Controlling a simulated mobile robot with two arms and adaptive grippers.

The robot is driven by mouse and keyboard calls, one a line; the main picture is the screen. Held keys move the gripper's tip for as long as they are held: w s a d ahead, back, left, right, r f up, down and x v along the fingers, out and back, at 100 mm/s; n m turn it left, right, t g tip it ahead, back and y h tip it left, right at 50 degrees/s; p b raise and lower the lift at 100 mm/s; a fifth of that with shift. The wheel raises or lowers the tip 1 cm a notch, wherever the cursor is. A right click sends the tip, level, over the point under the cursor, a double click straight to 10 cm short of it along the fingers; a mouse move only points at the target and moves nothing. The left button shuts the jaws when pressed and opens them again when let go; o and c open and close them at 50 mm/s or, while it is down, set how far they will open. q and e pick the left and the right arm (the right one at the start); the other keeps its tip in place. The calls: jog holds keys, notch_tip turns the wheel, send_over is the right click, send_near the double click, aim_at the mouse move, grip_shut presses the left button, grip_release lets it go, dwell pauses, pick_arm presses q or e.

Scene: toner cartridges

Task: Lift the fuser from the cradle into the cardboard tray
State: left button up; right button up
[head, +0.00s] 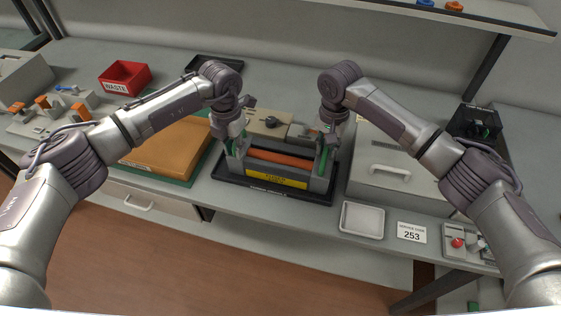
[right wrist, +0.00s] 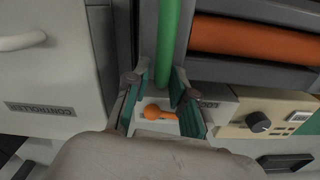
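The fuser (head: 282,159), a grey unit with an orange roller and a yellow label, sits in the black cradle (head: 262,188) at the middle of the bench. It has a green handle at each end. The brown cardboard tray (head: 172,147) lies left of it on a green mat. My left gripper (head: 237,147) is at the left handle; its fingers are too small to read. My right gripper (head: 325,143) is at the right handle. In the right wrist view its fingers (right wrist: 163,98) stand apart, with the green handle (right wrist: 167,45) lined up between them.
A grey controller box (head: 395,165) stands close on the right. A beige unit with a knob (head: 270,122) is behind the fuser. A red waste bin (head: 125,77) is at the back left. A small white tray (head: 362,219) lies at the front edge.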

pick_arm(q)
grip_shut()
pick_arm(e)
grip_shut()
pick_arm(q)
jog(key=shift+w+r, duration=0.1)
jog(key=shift+r, duration=0.1)
pick_arm(e)
jog(key=shift+r, duration=0.2)
